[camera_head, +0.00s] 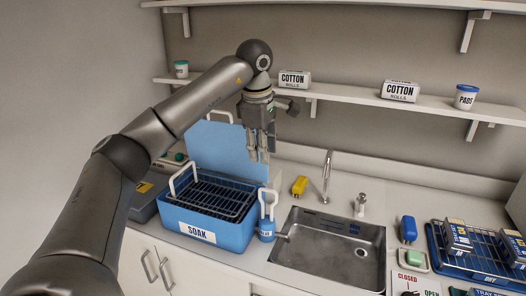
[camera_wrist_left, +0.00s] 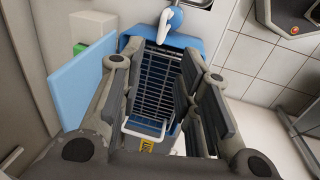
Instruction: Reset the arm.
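My left arm (camera_head: 185,108) reaches in from the left in the head view, bent at the elbow. Its gripper (camera_head: 262,152) points down in the air above the right end of the blue SOAK tub (camera_head: 240,236). In the left wrist view the fingers (camera_wrist_left: 166,95) stand apart with nothing between them. The wire basket (camera_wrist_left: 158,82) inside the tub shows below and between them. My right arm and gripper are not in view.
The blue lid (camera_head: 222,150) stands raised behind the tub. A shelf (camera_head: 350,103) with cotton boxes runs behind the arm. The tap (camera_head: 327,175) rises right of the gripper.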

